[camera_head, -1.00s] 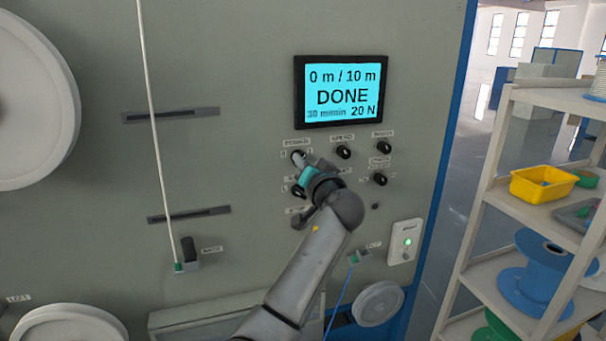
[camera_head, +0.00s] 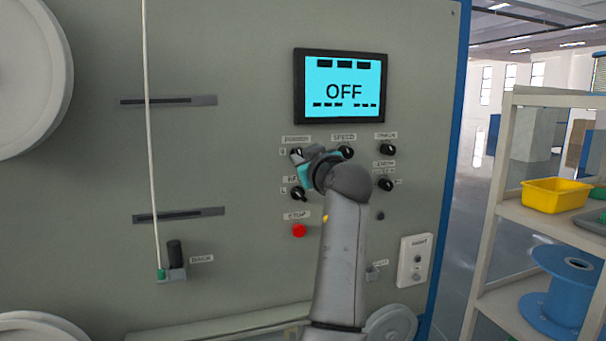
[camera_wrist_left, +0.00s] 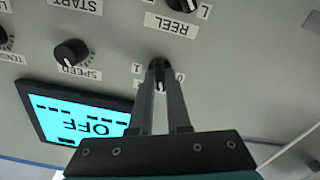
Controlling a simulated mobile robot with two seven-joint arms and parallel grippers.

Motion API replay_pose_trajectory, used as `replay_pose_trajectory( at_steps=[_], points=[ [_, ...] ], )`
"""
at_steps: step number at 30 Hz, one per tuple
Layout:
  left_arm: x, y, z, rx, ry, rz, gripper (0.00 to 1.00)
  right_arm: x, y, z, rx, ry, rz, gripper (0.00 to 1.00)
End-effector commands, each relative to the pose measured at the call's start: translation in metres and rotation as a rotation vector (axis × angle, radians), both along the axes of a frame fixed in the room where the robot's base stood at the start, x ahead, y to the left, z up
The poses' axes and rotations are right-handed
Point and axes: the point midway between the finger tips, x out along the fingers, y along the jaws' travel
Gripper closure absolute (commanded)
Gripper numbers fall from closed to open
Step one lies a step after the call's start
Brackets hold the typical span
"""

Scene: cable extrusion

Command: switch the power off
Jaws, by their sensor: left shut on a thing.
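The power knob (camera_head: 296,152) is a small black rotary switch on the grey machine panel, under its label and below the display. My left gripper (camera_wrist_left: 160,85) is shut on the power knob; its two fingers straddle the knob in the left wrist view. In the head view the left gripper (camera_head: 300,158) reaches it from the lower right and partly hides it. The display (camera_head: 345,88) reads OFF, with dashes above and below. My right gripper is not in view.
The speed knob (camera_head: 346,152) is close to the right of the gripper. The reel knob (camera_head: 299,194) and red stop button (camera_head: 299,230) are below. A white box (camera_head: 415,261) with unlit lamps is at the lower right. A shelf (camera_head: 520,215) stands beyond the panel.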

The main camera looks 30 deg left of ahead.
Motion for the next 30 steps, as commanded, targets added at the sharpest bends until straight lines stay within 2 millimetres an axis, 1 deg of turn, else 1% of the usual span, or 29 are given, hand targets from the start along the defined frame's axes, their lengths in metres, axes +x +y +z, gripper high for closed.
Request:
replay_pose_trajectory(
  at_steps=[1, 3, 12, 21, 30],
  points=[
    [0.000, -0.001, -0.004, -0.032, -0.035, -0.002, 1.00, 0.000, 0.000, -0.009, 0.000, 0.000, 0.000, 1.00],
    [0.000, 0.000, -0.003, -0.073, -0.082, -0.001, 1.00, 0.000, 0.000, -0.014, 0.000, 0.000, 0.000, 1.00],
    [0.000, 0.000, -0.002, -0.213, -0.247, -0.001, 1.00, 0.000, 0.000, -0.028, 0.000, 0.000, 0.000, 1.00],
    [0.000, 0.000, -0.001, -0.287, -0.333, -0.001, 1.00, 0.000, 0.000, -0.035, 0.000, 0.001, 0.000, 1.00],
    [0.000, 0.000, 0.000, -0.305, -0.355, 0.000, 1.00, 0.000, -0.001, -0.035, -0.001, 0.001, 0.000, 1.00]
  ],
)
